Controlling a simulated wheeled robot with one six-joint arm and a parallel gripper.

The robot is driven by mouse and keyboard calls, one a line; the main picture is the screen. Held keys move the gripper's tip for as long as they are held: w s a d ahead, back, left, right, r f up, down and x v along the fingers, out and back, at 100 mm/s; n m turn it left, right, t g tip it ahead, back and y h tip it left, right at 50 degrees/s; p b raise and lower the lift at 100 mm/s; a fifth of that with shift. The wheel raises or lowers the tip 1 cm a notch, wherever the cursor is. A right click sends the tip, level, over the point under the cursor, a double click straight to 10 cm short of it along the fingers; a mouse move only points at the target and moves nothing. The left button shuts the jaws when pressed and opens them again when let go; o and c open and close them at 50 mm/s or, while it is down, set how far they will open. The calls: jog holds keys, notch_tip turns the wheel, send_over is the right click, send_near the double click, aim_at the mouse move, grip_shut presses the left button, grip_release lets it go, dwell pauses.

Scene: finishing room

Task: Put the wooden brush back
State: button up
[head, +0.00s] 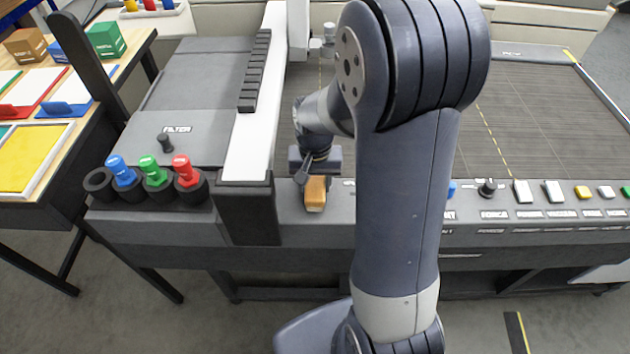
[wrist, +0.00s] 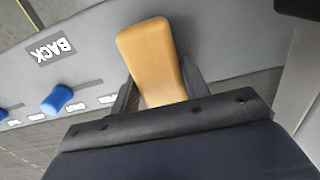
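The wooden brush shows as an orange-brown block (head: 315,194) at the console's front, just right of the white and dark rail. My gripper (head: 314,172) is directly above and behind it, pointing down. In the wrist view the rounded wooden block (wrist: 152,60) lies between the two dark fingers of my gripper (wrist: 160,85), tilted slightly left. The fingers flank it closely on both sides. I cannot tell whether they press on it. Bristles do not show, and the block's near end is hidden behind the gripper body.
A row of black ring holders (head: 99,184) stands left, with blue, green and red-capped items (head: 183,170) and an empty leftmost ring. A white rail (head: 248,130) rises beside my gripper. Knobs and buttons (head: 523,191) line the right.

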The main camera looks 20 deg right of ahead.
aim_at(315, 181)
jog(key=o, duration=0.4)
jog(key=shift+c, duration=0.2)
jog(key=shift+r, duration=0.1)
notch_tip(315, 181, up, 12)
dwell(0.4)
notch_tip(315, 181, down, 12)
jog(key=shift+r, duration=0.1)
jog(key=shift+w+r, duration=0.15)
jog(key=shift+r, duration=0.75)
